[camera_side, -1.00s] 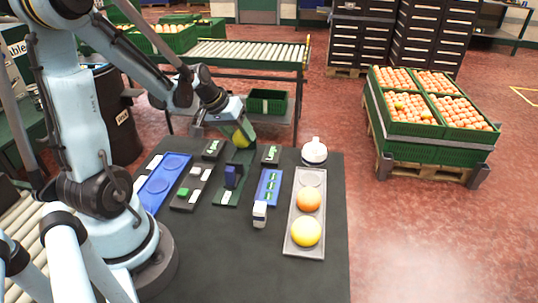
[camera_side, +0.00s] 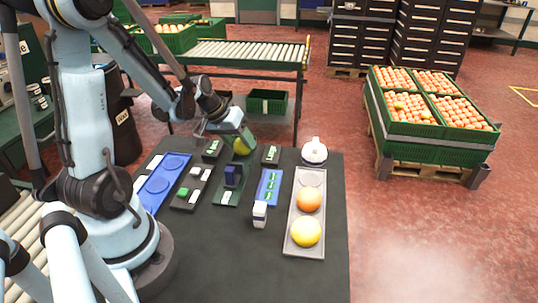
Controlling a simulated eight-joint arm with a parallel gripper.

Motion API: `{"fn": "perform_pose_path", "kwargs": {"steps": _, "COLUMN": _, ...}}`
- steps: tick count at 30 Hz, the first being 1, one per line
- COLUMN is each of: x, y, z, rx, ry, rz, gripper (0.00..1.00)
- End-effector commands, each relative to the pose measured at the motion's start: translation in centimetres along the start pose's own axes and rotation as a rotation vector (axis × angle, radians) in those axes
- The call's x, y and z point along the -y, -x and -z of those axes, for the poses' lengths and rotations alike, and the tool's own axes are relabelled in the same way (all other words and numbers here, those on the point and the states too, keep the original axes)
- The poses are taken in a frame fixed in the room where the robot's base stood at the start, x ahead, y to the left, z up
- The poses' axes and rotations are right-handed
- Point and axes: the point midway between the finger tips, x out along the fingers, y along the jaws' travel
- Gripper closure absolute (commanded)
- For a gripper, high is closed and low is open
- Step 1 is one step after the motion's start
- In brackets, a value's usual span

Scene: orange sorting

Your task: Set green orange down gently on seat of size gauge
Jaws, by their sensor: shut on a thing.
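The green orange (camera_side: 240,147), yellow-green in the picture, is held in my gripper (camera_side: 236,143) above the back end of the dark green size gauge (camera_side: 225,198). My gripper is shut on the orange and points down, partly covering it. The gauge is a long strip with a dark blue block (camera_side: 232,176) standing on it in front of the orange. The gauge's seat is hidden behind the fruit and block. I cannot tell if the orange touches the seat.
A grey tray (camera_side: 293,248) with an orange and a yellow fruit lies at right. A white rounded device (camera_side: 314,151) stands behind it. A blue tray (camera_side: 152,198) with round hollows lies at left. The front of the table is clear.

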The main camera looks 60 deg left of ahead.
Motion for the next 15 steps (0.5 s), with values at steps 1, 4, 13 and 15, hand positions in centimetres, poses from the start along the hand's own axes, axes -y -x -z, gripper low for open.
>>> {"fn": "perform_pose_path", "kwargs": {"steps": 1, "x": 0.00, "y": 0.01, "z": 0.00, "rx": 0.000, "ry": 0.000, "rz": 0.000, "gripper": 0.79}}
{"fn": "perform_pose_path", "kwargs": {"steps": 4, "x": 0.00, "y": 0.00, "z": 0.00, "rx": 0.000, "ry": 0.000, "rz": 0.000, "gripper": 0.79}}
{"fn": "perform_pose_path", "kwargs": {"steps": 13, "x": 0.09, "y": -0.28, "z": -0.09, "rx": 0.000, "ry": 0.000, "rz": 0.000, "gripper": 0.79}}
{"fn": "perform_pose_path", "kwargs": {"steps": 15, "x": 0.11, "y": -0.37, "z": -0.11, "rx": 0.000, "ry": 0.000, "rz": 0.000, "gripper": 0.79}}
